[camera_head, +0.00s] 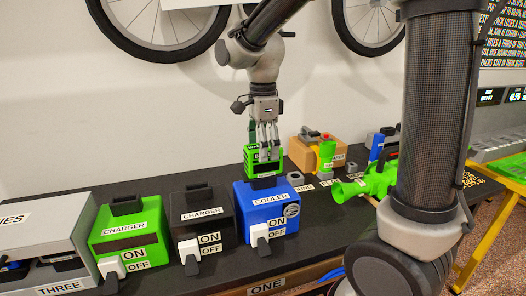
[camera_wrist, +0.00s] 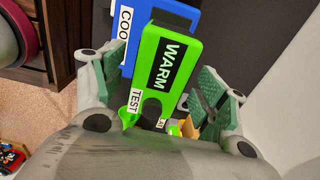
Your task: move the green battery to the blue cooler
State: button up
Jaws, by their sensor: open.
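The green battery (camera_head: 252,168) stands upright at the top of the blue cooler (camera_head: 268,222), its lower end meeting the cooler's top. Whether it is fully seated cannot be told. The cooler is labelled COOLER and has a white ON/OFF switch. My gripper (camera_head: 265,152) is above the cooler with its fingers around the battery's upper part. In the wrist view, the battery (camera_wrist: 151,62) bears WARM and TEST labels and lies between my open fingers (camera_wrist: 160,82), with gaps on both sides. The blue cooler (camera_wrist: 175,8) shows behind it.
Left of the cooler stand a black charger (camera_head: 203,222) and a green charger (camera_head: 126,235), both with white switches. A green blower-like tool (camera_head: 372,182) and an orange-brown box (camera_head: 310,150) are to the right. Bicycle wheels hang on the wall above.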

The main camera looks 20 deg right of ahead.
notch_tip(320, 180, up, 10)
jog(key=shift+r, duration=0.25)
dwell(0.7)
jog(key=f+n, duration=0.1)
jog(key=n, duration=0.2)
jog(key=s+f+n, duration=0.1)
jog(key=n, duration=0.2)
jog(key=d+f+n, duration=0.1)
jog(key=n, duration=0.3)
jog(key=shift+s+f, duration=0.15)
jog(key=shift+s, duration=0.05)
jog(key=s+d+f+n+t, duration=0.2)
jog(key=s+d+n+t, duration=0.2)
jog(key=s+d+n, duration=0.4)
jog(key=s+d, duration=0.6)
jog(key=s, duration=0.3)
jog(key=shift+s, duration=0.3)
